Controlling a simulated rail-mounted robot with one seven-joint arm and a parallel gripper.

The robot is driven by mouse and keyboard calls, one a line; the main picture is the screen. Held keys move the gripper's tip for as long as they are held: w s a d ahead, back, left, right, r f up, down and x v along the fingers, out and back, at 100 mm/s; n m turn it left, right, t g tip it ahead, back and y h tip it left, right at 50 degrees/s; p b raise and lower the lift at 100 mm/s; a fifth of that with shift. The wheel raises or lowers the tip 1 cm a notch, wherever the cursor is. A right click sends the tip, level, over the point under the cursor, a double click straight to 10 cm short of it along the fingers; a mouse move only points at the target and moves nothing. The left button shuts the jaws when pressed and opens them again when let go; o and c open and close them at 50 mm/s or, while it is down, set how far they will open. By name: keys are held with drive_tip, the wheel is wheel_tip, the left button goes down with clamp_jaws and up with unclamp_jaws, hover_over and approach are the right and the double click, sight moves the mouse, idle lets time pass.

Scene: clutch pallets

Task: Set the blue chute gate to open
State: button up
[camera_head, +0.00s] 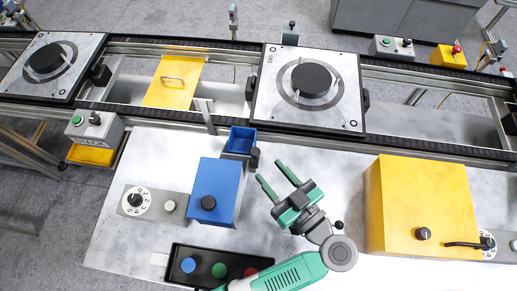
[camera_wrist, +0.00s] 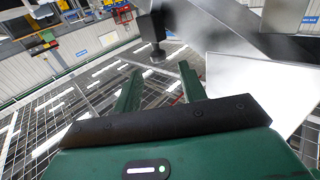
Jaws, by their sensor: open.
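A blue chute box (camera_head: 215,190) stands on the white bench, left of my gripper (camera_head: 270,173). A black round knob (camera_head: 208,202) is on its front. Behind it is a small open blue bin (camera_head: 240,133), with a black knob (camera_head: 254,155) at its right side. My gripper is open and empty, its fingers pointing up-left toward that black knob but apart from it. In the wrist view my gripper (camera_wrist: 158,70) frames open space, with a dark knobbed part (camera_wrist: 155,32) beyond the fingertips. I cannot tell whether the gate is open.
A yellow box (camera_head: 420,200) with a black knob and lever stands to the right. A dial panel (camera_head: 150,202) is at the left and a black button box (camera_head: 215,265) at the front. The conveyor (camera_head: 225,92) behind carries clutch pallets.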

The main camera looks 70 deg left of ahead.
sight(258, 155)
drive_tip(key=p+x, duration=0.1)
drive_tip(key=x, duration=0.6)
drive_tip(key=shift+a+r, duration=0.1)
drive_tip(key=shift+a, duration=0.25)
drive_tip(key=shift+c, duration=0.4)
clamp_jaws()
